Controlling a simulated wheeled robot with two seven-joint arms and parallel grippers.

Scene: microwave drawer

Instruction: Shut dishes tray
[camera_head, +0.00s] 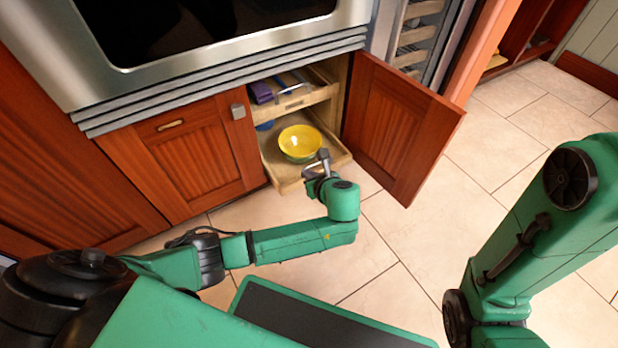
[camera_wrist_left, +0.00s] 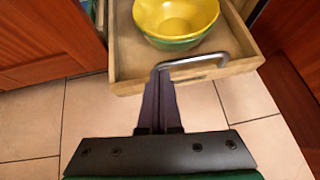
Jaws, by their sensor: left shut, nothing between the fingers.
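The dishes tray (camera_head: 283,178) is a light wooden pull-out tray low in the open cabinet. It is pulled out past the cabinet front. A yellow bowl (camera_head: 300,141) with green on its outside sits in it. In the left wrist view the tray front (camera_wrist_left: 128,86) carries a curved metal handle (camera_wrist_left: 192,62). My left gripper (camera_head: 322,160) is at the tray's front edge by this handle. In the left wrist view its fingers (camera_wrist_left: 160,75) are together with nothing between them, their tips close to the handle's left end; I cannot tell if they touch. My right gripper is out of view.
The right cabinet door (camera_head: 402,125) stands wide open beside the tray; the left door (camera_head: 195,155) is closed. An upper drawer (camera_head: 310,97) with a purple item (camera_head: 260,92) is above the tray. An oven is above. Tiled floor is clear in front.

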